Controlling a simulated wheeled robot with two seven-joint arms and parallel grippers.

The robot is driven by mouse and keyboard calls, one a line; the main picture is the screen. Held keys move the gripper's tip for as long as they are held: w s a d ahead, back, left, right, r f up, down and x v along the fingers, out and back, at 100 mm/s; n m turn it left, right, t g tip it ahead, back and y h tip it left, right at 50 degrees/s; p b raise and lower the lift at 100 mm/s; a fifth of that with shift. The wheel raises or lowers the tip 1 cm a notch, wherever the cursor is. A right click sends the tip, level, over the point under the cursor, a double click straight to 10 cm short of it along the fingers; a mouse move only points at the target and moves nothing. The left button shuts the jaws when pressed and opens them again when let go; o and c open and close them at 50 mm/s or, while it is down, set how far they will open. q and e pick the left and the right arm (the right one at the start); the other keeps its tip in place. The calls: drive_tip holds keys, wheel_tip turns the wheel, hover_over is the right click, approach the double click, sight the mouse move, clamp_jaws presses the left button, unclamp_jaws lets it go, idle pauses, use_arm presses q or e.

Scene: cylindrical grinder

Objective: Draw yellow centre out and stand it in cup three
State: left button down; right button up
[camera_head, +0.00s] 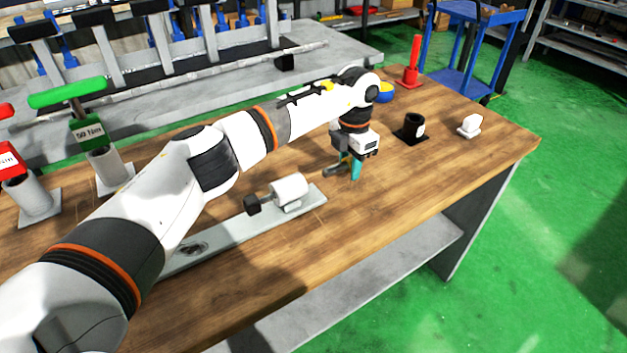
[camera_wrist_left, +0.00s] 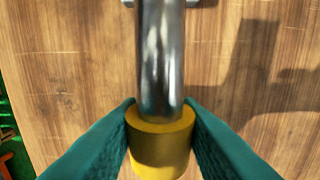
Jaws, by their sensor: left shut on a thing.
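My left gripper (camera_head: 344,169) is over the table, to the right of the white grinder head. In the left wrist view its teal fingers (camera_wrist_left: 160,135) are shut on the yellow collar of the centre (camera_wrist_left: 160,150). The centre's shiny metal shaft points up that picture, and its far end runs towards a pale grey edge at the top; whether they touch cannot be told. In the head view the centre is mostly hidden by the gripper. A black cup (camera_head: 413,124) with a white label stands to the right; its number is unreadable. My right gripper is not seen.
The white grinder head (camera_head: 290,190) sits on a long grey plate (camera_head: 240,220). Grey cups (camera_head: 106,168) with green and red items stand at left. Clear wood lies between.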

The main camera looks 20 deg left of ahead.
use_arm(q)
drive_tip(key=shift+r, duration=0.15)
drive_tip(key=shift+r+p, duration=1.85)
drive_tip(key=shift+r, duration=1.1)
